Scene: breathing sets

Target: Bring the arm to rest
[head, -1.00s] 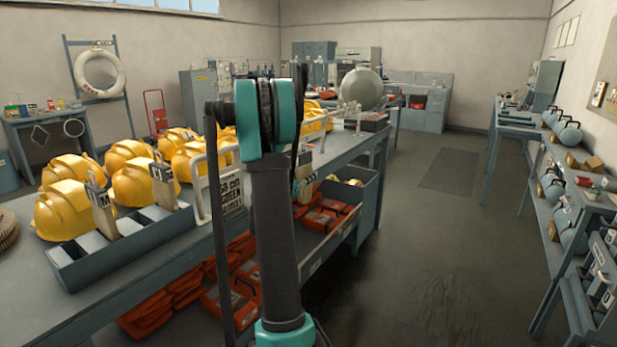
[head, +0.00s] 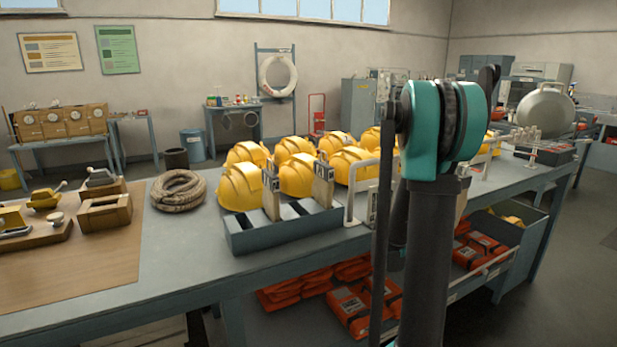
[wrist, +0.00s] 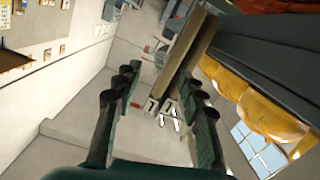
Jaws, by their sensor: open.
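My arm (head: 428,250) stands raised in front of the workbench in the head view, its teal joint at the top. My gripper (wrist: 160,98) shows in the wrist view with its two dark fingers spread apart, and I see nothing clamped between them. In the head view the gripper is hidden behind the arm or too unclear to make out. Beyond the fingers, the wrist view shows a wooden strip (wrist: 188,45), a dark edge and yellow helmets (wrist: 255,105) on the right; I cannot tell the distance to them.
The workbench (head: 190,255) carries yellow helmets (head: 240,187), a grey slotted tray (head: 285,235) with wooden tags, and a coiled rope (head: 178,190). Orange packs (head: 350,310) lie on the shelf below. A wooden board (head: 100,245) with brass fittings lies at the left.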

